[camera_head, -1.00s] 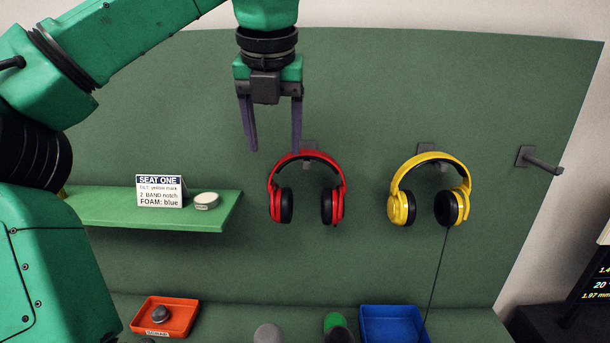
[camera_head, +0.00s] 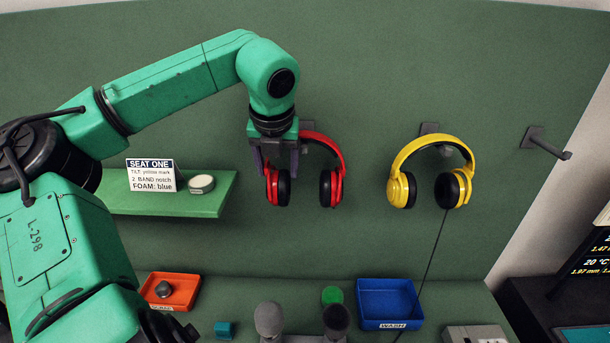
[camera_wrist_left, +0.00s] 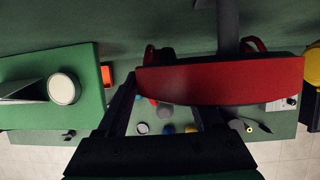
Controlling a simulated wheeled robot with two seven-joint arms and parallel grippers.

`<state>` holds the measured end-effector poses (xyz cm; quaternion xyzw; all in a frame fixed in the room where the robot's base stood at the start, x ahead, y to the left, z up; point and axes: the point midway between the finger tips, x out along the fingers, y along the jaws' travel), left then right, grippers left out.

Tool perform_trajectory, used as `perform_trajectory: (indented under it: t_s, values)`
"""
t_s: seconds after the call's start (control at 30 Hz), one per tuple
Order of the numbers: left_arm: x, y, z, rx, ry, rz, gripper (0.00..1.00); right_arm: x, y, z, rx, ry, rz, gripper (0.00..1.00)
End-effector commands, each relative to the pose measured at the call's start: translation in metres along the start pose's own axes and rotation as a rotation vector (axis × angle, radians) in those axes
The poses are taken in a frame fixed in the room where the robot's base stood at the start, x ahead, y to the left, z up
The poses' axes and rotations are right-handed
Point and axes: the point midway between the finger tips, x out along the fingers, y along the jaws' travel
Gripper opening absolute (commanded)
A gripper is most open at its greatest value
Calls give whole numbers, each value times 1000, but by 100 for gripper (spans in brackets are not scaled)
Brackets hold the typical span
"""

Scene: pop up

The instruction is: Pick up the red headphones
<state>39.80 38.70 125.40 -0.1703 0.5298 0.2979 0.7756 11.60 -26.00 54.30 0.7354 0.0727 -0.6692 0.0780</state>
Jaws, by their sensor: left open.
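The red headphones (camera_head: 338,160) hang on a wall hook on the green panel. Their band is partly hidden behind my left gripper (camera_head: 279,168), and both black-padded cups show below. The gripper points down, open, in front of the left part of the band. In the left wrist view the red band (camera_wrist_left: 225,82) lies across the view close to the fingers of my left gripper (camera_wrist_left: 165,95). Nothing is clearly clamped; I cannot tell whether the fingers touch the band. My right gripper is not in view.
Yellow headphones (camera_head: 400,162) with a hanging cord are to the right, and an empty hook (camera_head: 545,142) is beyond. A green shelf (camera_head: 215,205) with a sign (camera_head: 151,175) and a round puck (camera_head: 201,183) is left. An orange tray (camera_head: 189,299) and blue tray (camera_head: 388,300) sit below.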

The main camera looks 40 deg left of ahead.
Motion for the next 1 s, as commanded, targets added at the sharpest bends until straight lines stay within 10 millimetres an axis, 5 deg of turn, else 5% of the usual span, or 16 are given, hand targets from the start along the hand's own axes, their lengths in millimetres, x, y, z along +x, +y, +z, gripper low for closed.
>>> perform_trajectory:
  t_s: [0.2, 0.4, 0.77, 1.0]
  values:
    - [3, 0, 0, 0, -1, 0, 68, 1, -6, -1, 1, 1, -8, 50]
    - [3, 0, 0, 0, -1, 0, 0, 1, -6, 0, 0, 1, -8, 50]
    - [-4, 1, 3, -2, -3, 2, 0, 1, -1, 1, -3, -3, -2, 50]
    - [-47, 3, 22, -4, -7, 4, 0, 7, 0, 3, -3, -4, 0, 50]
